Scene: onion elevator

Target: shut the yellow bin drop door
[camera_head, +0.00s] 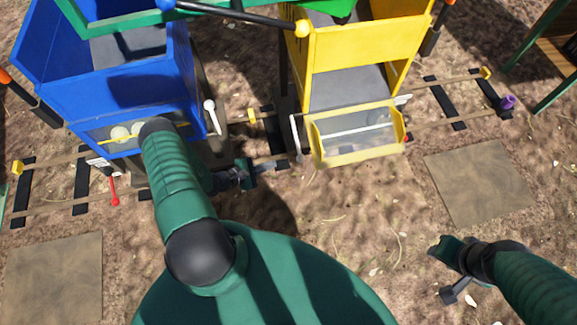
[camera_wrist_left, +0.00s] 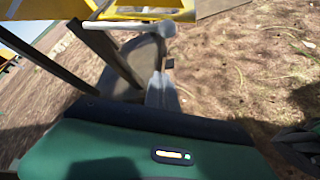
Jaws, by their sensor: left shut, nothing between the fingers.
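The yellow bin (camera_head: 370,45) stands right of centre in the head view. Its drop door (camera_head: 357,148), a yellow frame with a clear pane, tilts outward at the bin's lower front. A white lever (camera_head: 297,138) stands at the door's left; a white bar (camera_wrist_left: 125,26) shows at the top of the left wrist view, below yellow parts. My left gripper (camera_head: 244,176) is shut and empty, left of the door and apart from it, also seen in the left wrist view (camera_wrist_left: 162,88). My right gripper (camera_head: 443,270) is open and empty over the ground, below and right of the door.
A blue bin (camera_head: 135,90) with pale round things behind its window stands at the left, with its own white lever (camera_head: 212,116). Rails (camera_head: 450,85) run under both bins. A red lever (camera_head: 114,190) and flat slabs (camera_head: 50,280) lie nearby. Ground before the yellow bin is clear.

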